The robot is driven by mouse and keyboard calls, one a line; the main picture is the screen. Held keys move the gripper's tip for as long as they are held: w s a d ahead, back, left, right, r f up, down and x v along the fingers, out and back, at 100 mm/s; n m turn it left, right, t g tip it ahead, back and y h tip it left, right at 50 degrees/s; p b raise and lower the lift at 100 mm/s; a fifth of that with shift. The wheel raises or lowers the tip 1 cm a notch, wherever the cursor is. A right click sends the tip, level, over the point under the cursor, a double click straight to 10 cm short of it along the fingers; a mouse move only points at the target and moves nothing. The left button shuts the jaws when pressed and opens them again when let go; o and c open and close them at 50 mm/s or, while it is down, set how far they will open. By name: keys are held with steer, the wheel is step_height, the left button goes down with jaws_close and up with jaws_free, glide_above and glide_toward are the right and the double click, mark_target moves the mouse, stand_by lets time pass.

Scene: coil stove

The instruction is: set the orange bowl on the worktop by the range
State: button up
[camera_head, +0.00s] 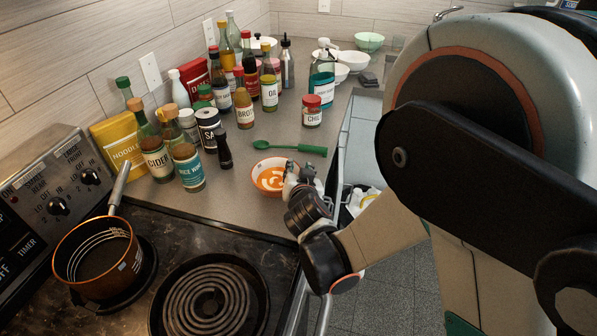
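The orange bowl (264,177), with a white swirl pattern inside, is upright at the worktop's edge just beyond the range. It is on or very close to the worktop (228,203); I cannot tell if there is a small gap beneath it. My gripper (291,176) is at the bowl's right rim, overlapping it in the view. My wrist and fingers hide part of that side, so I cannot tell whether the fingers are closed on the rim. The coil range (180,232) is in front, at the lower left.
An orange saucepan (97,262) stands on the left burner, handle pointing back. A green spoon (288,148) lies just behind the bowl. Several bottles and jars, including a rice wine bottle (188,168), crowd the left.

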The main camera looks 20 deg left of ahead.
steer(key=shift+r, duration=0.1)
steer(key=shift+s+d+r, duration=0.1)
steer(key=shift+s+r, duration=0.05)
steer(key=shift+s, duration=0.05)
steer(key=p+v, duration=0.2)
steer(key=v, duration=0.9)
steer(key=shift+s+p, duration=0.2)
steer(key=shift+p, duration=0.1)
steer(key=shift+d, duration=0.15)
